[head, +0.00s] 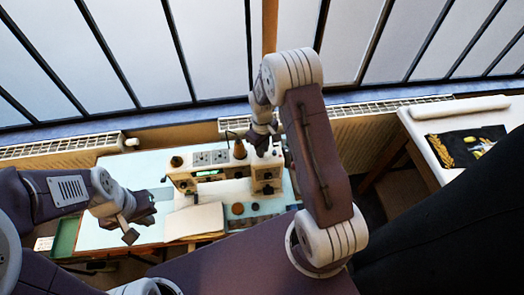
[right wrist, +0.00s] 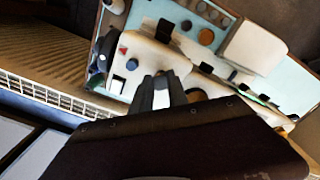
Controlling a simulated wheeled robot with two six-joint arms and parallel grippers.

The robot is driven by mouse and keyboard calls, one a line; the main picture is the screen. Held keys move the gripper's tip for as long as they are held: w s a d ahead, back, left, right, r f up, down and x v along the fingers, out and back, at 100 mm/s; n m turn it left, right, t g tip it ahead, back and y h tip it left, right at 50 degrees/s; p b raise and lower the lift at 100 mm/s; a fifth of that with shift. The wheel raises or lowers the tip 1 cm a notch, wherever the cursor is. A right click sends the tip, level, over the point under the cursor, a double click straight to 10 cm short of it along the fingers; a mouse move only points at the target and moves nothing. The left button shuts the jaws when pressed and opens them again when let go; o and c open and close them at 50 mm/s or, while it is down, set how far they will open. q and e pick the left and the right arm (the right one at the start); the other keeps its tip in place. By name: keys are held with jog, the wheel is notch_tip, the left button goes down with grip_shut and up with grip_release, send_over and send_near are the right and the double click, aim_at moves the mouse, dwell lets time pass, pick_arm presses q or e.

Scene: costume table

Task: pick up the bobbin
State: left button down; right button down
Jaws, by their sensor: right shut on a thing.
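My right gripper (head: 262,147) is over the top of the cream sewing machine (head: 215,170), near its right end. A brown thread cone (head: 240,150) stands on the machine just left of this gripper. My left gripper (head: 137,218) is over the left part of the table, apart from the machine; its opening is unclear.
The pale blue table (head: 105,232) carries a white sheet or pad (head: 194,221) and a tray of small round items (head: 245,210) in front of the machine. A radiator and windows are behind. A white side table (head: 430,135) with dark folded cloth (head: 466,146) is at right.

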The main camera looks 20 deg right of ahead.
notch_tip(320, 180, up, 3)
jog(key=shift+w+f+b, duration=0.1)
jog(key=shift+f+b, duration=0.05)
jog(key=shift+b, duration=0.5)
jog(key=s+d+r+b, duration=0.3)
jog(key=s+r, duration=0.4)
jog(key=s, duration=0.4)
jog(key=shift+s+r, duration=0.3)
jog(key=shift+r, duration=0.05)
